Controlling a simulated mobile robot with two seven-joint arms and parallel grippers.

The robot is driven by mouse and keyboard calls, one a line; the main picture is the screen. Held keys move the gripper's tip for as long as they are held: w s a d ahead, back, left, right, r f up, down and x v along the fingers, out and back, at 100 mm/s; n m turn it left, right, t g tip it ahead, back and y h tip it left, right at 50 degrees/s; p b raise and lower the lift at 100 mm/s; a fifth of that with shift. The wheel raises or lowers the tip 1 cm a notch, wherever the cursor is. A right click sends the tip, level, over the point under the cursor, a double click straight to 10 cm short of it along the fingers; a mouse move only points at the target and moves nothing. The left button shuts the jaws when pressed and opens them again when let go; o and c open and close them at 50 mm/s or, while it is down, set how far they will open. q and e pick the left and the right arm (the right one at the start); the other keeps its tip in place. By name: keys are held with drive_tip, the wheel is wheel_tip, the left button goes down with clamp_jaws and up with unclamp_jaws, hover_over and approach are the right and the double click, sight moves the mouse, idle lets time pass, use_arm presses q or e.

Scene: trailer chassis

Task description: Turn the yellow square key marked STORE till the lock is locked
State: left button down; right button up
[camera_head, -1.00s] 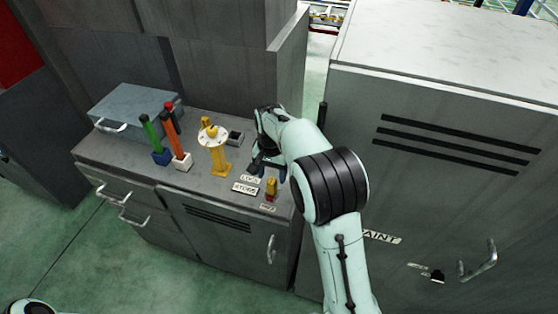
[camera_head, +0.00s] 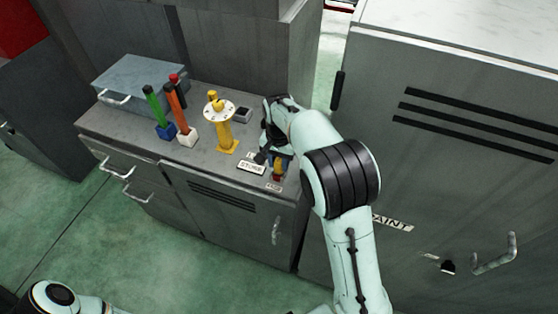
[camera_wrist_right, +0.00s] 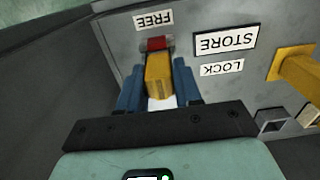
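The yellow square key (camera_wrist_right: 158,74) stands on the lock by the front right corner of the grey cabinet top; in the head view it is partly hidden by my right gripper (camera_head: 274,165). In the right wrist view the blue fingers of this gripper (camera_wrist_right: 158,88) lie on either side of the key, very close to its faces. I cannot tell whether they press on it. A red part (camera_wrist_right: 156,43) shows beside the key on the FREE label (camera_wrist_right: 153,19) side. The STORE label (camera_wrist_right: 226,41) and LOCK label (camera_wrist_right: 222,69) are to the right. My left gripper is out of view.
A yellow stand with a round white plate (camera_head: 219,110) is left of my right gripper. Green and orange handles (camera_head: 155,107) and a blue-grey box (camera_head: 142,78) stand farther left. A tall grey cabinet (camera_head: 440,185) is close on the right.

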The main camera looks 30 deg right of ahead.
drive_tip(key=shift+r+m+p, duration=0.1)
drive_tip(key=shift+m+p, duration=0.25)
drive_tip(key=shift+m, duration=1.15)
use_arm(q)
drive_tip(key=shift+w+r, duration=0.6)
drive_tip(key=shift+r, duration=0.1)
use_arm(e)
drive_tip(key=shift+m, duration=0.3)
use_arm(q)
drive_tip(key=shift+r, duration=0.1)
use_arm(e)
drive_tip(key=shift+m+p, duration=0.55)
drive_tip(key=shift+m, duration=0.95)
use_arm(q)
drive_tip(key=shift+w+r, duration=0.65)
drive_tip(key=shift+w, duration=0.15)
